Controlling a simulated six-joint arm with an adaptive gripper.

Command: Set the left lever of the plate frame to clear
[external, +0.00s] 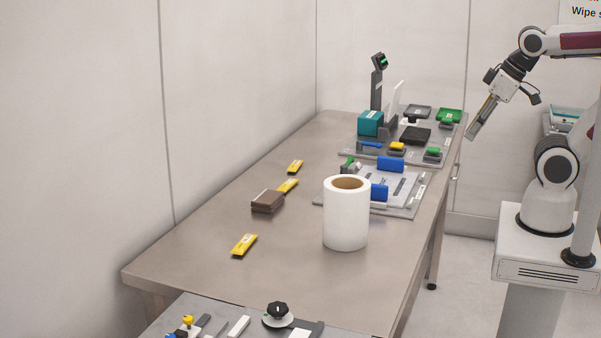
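What looks like the plate frame is a grey board (406,211) with a pale sheet (404,177) on it, in the middle of the table in the external view. Two blue blocks (390,164) stand at its far and near sides. A small green-topped part (349,163) is at its left edge; I cannot tell whether this is the left lever or how it is set. The white roll hides part of the board's front left. My gripper (475,133) hangs above and right of the board, pointing down-left, apart from everything; its fingers are too small to read.
A white roll (346,219) stands in front of the board. A brown block (268,202) and yellow packets (244,245) lie to the left. A farther board (350,153) holds a teal box and coloured buttons. Another panel (170,316) is at the front.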

